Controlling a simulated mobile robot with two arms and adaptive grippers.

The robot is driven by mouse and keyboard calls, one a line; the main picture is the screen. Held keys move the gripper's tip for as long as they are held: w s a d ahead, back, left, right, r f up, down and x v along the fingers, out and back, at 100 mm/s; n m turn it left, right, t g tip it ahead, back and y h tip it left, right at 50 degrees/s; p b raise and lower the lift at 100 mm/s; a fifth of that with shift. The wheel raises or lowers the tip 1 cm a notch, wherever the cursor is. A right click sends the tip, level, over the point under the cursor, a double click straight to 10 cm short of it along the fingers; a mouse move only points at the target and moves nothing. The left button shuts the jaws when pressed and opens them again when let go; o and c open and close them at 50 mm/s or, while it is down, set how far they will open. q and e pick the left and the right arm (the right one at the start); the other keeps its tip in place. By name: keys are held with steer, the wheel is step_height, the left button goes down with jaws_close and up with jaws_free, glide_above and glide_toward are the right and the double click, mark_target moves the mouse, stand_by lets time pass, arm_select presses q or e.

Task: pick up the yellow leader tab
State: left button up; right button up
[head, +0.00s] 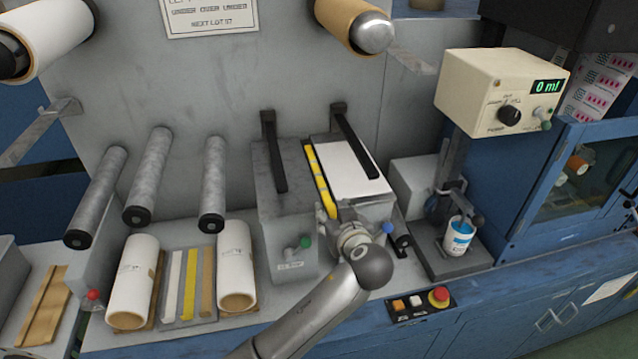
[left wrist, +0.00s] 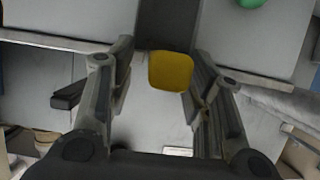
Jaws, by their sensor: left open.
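The yellow leader tab (left wrist: 171,70) shows in the left wrist view as a small yellow square with rounded corners. It lies between the two fingers of my left gripper (left wrist: 162,52), nearer the right finger. The fingers are apart and hold nothing. In the head view, my left gripper (head: 336,214) is at the front edge of the grey splicing unit (head: 283,225), by the near end of a yellow strip with dark marks (head: 318,178). The gripper and wrist cover that spot, so I cannot make out the tab there. My right gripper is not in view.
Left of the unit, white rolls (head: 133,285) flank a tray (head: 205,320) of coloured strips. Dark bars (head: 357,145) overhang the unit. Right are a blue-white cup (head: 458,238) under a dispenser and a button box with a red button (head: 439,295).

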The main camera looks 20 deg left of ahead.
arm_select(q)
steer(key=shift+w+a+f, duration=0.1)
steer(key=shift+w+a, duration=0.05)
steer(key=shift+w, duration=0.1)
steer(key=shift+s, duration=0.15)
steer(key=shift+c, duration=0.8)
jaws_close()
